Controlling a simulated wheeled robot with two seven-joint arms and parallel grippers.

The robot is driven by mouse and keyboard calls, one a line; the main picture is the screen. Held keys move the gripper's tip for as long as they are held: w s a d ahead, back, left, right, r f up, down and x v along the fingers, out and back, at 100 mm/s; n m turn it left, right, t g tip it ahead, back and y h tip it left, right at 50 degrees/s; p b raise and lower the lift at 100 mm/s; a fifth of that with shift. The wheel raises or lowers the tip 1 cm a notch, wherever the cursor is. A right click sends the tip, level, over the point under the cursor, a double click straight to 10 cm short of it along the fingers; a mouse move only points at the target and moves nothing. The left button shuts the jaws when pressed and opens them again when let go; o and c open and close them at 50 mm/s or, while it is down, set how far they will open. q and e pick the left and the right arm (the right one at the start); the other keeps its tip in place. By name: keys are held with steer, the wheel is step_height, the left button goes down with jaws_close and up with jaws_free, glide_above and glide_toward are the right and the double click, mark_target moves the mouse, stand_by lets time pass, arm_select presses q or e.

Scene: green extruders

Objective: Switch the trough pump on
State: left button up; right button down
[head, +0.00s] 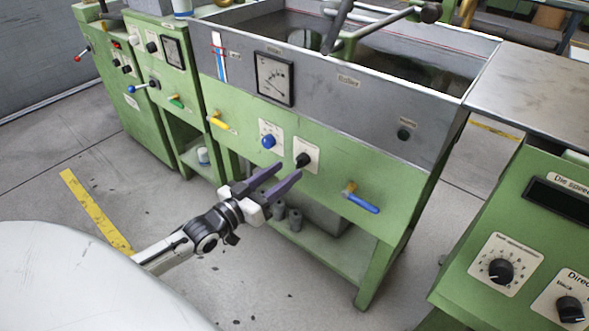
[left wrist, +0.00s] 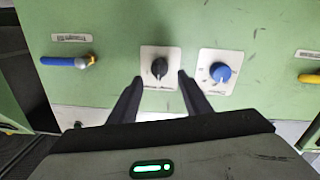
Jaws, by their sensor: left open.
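A grey trough (head: 375,105) with a green front panel (head: 325,165) stands in the middle of the head view. The panel carries a black rotary switch (head: 303,159) and a blue knob (head: 268,141), each on a white plate. I cannot read which one is labelled for the pump. My left gripper (head: 287,172) is open and empty, its purple-grey fingers pointing at the panel just short of the black switch. In the left wrist view the black switch (left wrist: 159,68) lies between the two fingertips, and the blue knob (left wrist: 220,72) is beside the right finger. My right gripper is not in view.
A blue-handled valve (head: 362,201) and a yellow-handled valve (head: 219,123) stick out from the same panel on either side. A green control console (head: 520,235) stands at the right. A dial gauge (head: 274,79) sits above the knobs.

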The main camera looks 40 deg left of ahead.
mark_target(301, 162)
arm_select(q)
steer(key=shift+w+d+b, duration=0.15)
steer(key=shift+w+b, duration=0.1)
steer(key=shift+w, duration=0.95)
steer(key=shift+w+d+b, duration=0.15)
steer(key=shift+w+b, duration=0.05)
steer(key=shift+w, duration=0.95)
steer(key=c, duration=1)
